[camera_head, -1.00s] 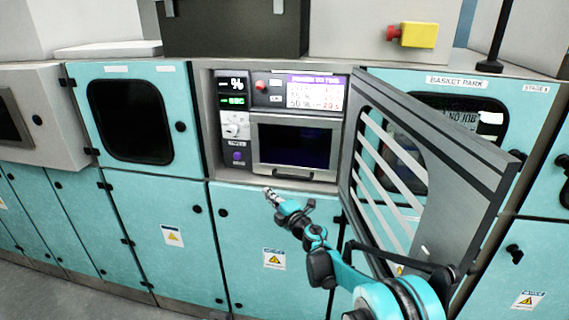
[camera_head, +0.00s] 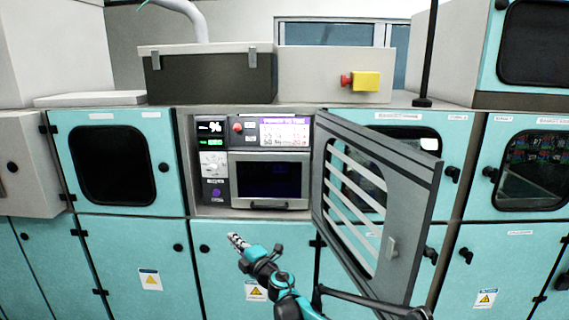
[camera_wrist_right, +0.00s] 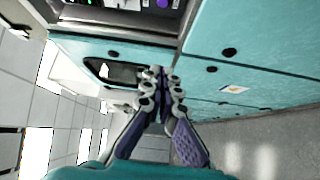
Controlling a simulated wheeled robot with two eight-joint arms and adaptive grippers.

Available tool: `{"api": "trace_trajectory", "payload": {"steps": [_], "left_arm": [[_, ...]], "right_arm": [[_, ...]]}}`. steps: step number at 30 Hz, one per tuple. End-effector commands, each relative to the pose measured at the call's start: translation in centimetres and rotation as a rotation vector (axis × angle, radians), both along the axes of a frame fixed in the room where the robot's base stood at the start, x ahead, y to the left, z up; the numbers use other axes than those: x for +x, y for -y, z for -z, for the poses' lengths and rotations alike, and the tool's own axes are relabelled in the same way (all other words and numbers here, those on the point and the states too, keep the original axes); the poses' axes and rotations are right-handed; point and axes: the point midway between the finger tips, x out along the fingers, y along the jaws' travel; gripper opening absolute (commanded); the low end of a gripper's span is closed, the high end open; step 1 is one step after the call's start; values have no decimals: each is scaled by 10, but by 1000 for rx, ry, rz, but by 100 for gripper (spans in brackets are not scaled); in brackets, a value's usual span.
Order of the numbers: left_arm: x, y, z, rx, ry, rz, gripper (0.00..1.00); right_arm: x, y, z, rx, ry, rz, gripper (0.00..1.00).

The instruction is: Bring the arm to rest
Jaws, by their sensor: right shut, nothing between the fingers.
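My right gripper (camera_head: 236,241) is in the lower middle of the head view, in front of the teal cabinet doors and below the control panel. Its arm comes up from the bottom of the picture. In the right wrist view the fingers (camera_wrist_right: 160,92) meet at their tips, and nothing shows between them. The gripper looks apart from the cabinet. My left gripper is not in the head view.
A grey slatted door (camera_head: 398,215) stands swung open just right of my arm. A red button on a yellow box (camera_head: 365,81) sits on top. The floor shows in the wrist view (camera_wrist_right: 245,145).

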Motion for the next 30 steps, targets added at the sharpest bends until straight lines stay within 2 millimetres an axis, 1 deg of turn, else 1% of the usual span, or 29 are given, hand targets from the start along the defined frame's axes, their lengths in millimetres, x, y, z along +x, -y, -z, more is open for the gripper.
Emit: {"api": "trace_trajectory", "payload": {"steps": [1, 5, 8, 11, 14, 17, 18, 20, 21, 23, 24, 26, 27, 29, 30], "left_arm": [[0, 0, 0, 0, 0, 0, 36], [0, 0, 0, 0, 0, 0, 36], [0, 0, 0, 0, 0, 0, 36], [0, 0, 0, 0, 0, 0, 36], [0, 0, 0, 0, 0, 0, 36], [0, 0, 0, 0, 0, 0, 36], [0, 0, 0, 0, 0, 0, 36], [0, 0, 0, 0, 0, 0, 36], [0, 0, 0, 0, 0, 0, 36], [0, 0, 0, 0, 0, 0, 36], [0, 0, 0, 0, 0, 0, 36], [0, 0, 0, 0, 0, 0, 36], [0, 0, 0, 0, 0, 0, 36], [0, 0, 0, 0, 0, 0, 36], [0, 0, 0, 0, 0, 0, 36]], "right_arm": [[0, 8, -7, 17, -7, 20, 0], [-1, 31, -26, 69, -30, 82, 0], [-3, 55, -44, 122, -56, 142, 0], [-8, 86, -61, 185, -90, 218, 0], [-18, 122, -78, 260, -136, 310, 0], [-38, 172, -93, 362, -206, 432, 0], [-50, 194, -96, 408, -241, 487, 0], [-71, 228, -98, 482, -303, 576, 0], [-87, 248, -96, 531, -347, 633, 0], [-114, 277, -88, 602, -419, 716, 0], [-134, 294, -82, 648, -468, 768, 0], [-166, 316, -68, 717, -547, 844, 0], [-188, 329, -57, 760, -603, 892, 0], [-222, 343, -38, 823, -688, 958, 0], [-246, 350, -24, 861, -747, 999, 0]]}}
